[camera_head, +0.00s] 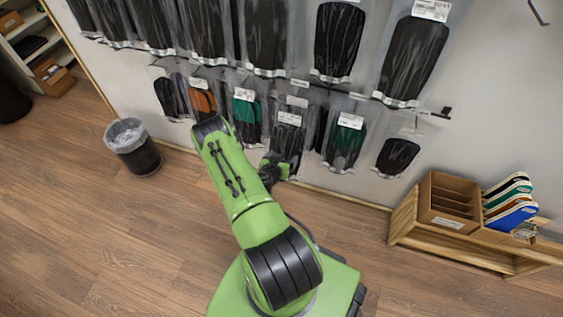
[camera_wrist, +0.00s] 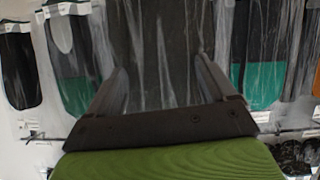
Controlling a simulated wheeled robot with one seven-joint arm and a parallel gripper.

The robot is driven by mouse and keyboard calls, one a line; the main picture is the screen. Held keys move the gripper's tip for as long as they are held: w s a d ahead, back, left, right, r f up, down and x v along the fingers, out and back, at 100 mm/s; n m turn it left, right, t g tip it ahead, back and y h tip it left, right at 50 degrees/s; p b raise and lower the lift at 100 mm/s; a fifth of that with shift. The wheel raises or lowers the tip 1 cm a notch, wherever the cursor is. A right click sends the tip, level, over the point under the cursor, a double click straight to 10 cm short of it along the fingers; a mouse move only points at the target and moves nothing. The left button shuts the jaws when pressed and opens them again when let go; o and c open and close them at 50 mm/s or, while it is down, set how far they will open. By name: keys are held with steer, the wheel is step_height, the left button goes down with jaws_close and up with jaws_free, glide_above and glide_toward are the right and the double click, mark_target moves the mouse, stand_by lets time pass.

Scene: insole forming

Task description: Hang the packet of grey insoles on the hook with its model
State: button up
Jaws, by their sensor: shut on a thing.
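My gripper (camera_head: 277,168) is at the lower row of the wall display, at the bottom of a packet of dark grey insoles (camera_head: 287,138) with a white label at its top. In the wrist view, the gripper's two fingers (camera_wrist: 165,90) are shut on this clear packet (camera_wrist: 160,45), which fills the middle of the picture. The packet hangs roughly upright between two packets with green insoles. Its top and any hook behind it are hidden, so I cannot tell whether it is on a hook.
Packets with green insoles hang to the left (camera_head: 246,112) and right (camera_head: 347,138); orange insoles (camera_head: 203,102) hang further left. Larger black insole packets (camera_head: 412,50) fill the upper row. A wooden bench (camera_head: 405,225) stands right, a bin (camera_head: 135,150) left. The floor between is clear.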

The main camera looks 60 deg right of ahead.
steer(key=shift+w+d+f+b, duration=0.1)
steer(key=shift+w+d+b, duration=0.05)
steer(key=shift+d, duration=0.95)
steer(key=shift+w+d+f+b, duration=0.1)
steer(key=shift+w+d+b, duration=0.1)
steer(key=shift+d, duration=0.95)
steer(key=shift+w+d+f+b, duration=0.1)
steer(key=shift+w+d, duration=0.05)
steer(key=shift+d, duration=0.95)
steer(key=shift+x, duration=0.75)
steer(key=shift+f, duration=0.1)
steer(key=o, duration=0.9)
steer(key=shift+a, duration=0.15)
steer(key=p+v, duration=0.5)
steer(key=v, duration=1)
steer(key=shift+a, duration=0.3)
